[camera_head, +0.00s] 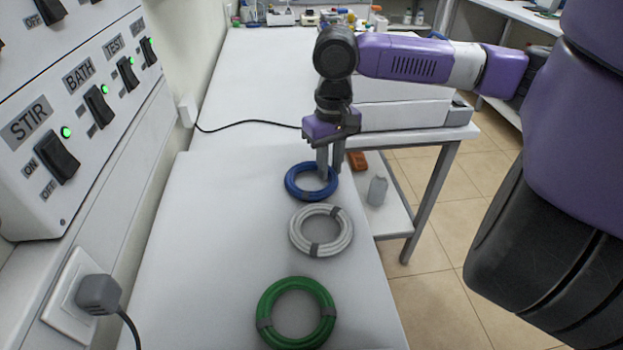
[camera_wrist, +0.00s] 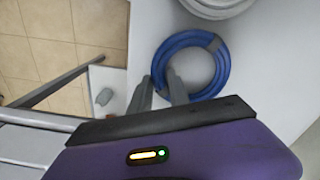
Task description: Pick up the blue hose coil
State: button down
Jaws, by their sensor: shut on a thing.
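The blue hose coil (camera_head: 299,190) lies on the white bench beyond the white coil. It also shows in the wrist view (camera_wrist: 222,70), with a grey band at its upper right. My gripper (camera_head: 327,176) points down at the coil's right side, and its fingers (camera_wrist: 160,90) straddle the near left part of the ring in the wrist view. It is shut on the blue hose coil. The coil appears flat at bench level; I cannot tell whether it is lifted. The gripped section is partly hidden by the fingers.
A white hose coil (camera_head: 346,232) lies close in front of the blue one, and a green coil (camera_head: 263,298) lies nearer. A switch panel (camera_head: 70,110) lines the left wall. A black cable (camera_head: 240,124) crosses the bench behind. The bench's right edge is near the gripper.

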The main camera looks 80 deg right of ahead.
notch_tip(320, 180, up, 20)
jog(key=p, duration=0.2)
dwell(0.5)
dwell(0.9)
